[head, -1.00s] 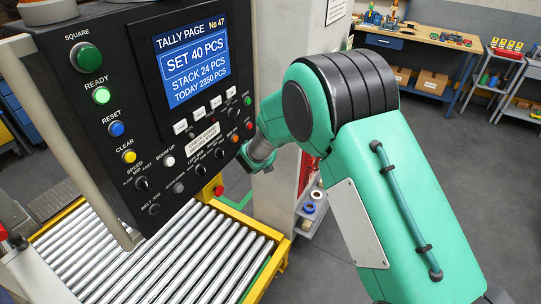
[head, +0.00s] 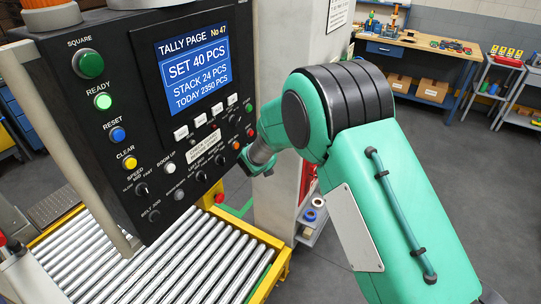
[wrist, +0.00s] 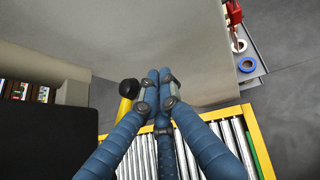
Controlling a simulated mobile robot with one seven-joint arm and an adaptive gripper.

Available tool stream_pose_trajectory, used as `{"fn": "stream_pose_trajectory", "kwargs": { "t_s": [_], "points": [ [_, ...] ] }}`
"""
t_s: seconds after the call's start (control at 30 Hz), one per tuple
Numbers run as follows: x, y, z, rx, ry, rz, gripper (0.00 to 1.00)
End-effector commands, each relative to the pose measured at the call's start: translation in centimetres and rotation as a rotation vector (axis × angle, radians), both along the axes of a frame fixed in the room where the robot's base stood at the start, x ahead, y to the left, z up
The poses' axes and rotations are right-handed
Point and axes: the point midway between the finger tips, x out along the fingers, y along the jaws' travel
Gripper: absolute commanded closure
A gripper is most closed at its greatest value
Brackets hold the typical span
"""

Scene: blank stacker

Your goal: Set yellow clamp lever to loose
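In the wrist view, my gripper's blue fingers (wrist: 158,88) run forward with their grey tips close together. They look shut, and I see nothing held between them. A round black knob (wrist: 129,87) shows just left of the fingertips, with a yellow piece (wrist: 124,108) below it. These may be the yellow clamp lever, but I cannot be sure. The knob looks beside the left finger; I cannot tell whether they touch. In the head view, my gripper is hidden behind the control panel, and only my wrist (head: 260,158) shows at its right edge. No clamp lever can be made out there.
The black control panel (head: 120,175) stands close on the left. A roller conveyor with a yellow frame (head: 262,290) lies below. A grey machine column (head: 285,60) stands behind my wrist. Tape rolls (wrist: 246,64) lie on a side shelf. Open floor lies to the right.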

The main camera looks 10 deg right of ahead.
Motion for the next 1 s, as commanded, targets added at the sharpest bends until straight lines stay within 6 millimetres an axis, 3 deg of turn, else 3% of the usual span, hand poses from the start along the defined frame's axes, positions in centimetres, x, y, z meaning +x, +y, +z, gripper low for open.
{"fn": "stream_pose_trajectory", "kwargs": {
  "t_s": [0.53,1.0],
  "points": [
    [-3.4,-1.5,-1.9,0.000,0.000,-0.001,1.00],
    [-8.1,-3.6,2.2,0.001,0.000,-0.001,1.00]
  ]
}}
